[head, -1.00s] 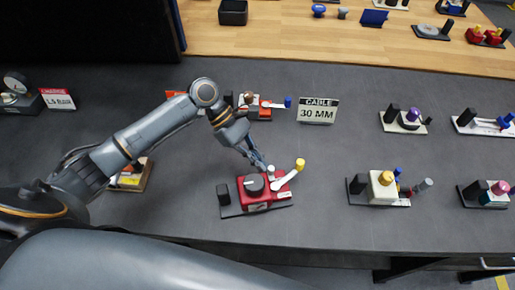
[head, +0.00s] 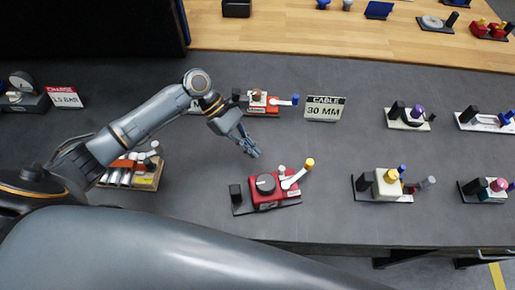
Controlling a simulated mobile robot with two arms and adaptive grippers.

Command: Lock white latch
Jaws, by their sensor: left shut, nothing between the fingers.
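A red device (head: 266,192) with a round dark knob sits on a dark base near the table's front edge. A white lever (head: 294,178) with a yellow tip (head: 310,163) sticks up to the right from it. A second, red and white device (head: 258,103) stands farther back, with a white lever ending in a blue tip (head: 295,100). My left gripper (head: 254,153) is shut and empty above the grey table, behind the red device and apart from it. My right gripper is out of view.
A "CABLE 30 MM" sign (head: 324,108) stands behind to the right. A white box device with a yellow knob (head: 387,183) stands to the right on the grey table (head: 335,215). A tray of cylinders (head: 147,183) lies below my left arm. Table between the devices is clear.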

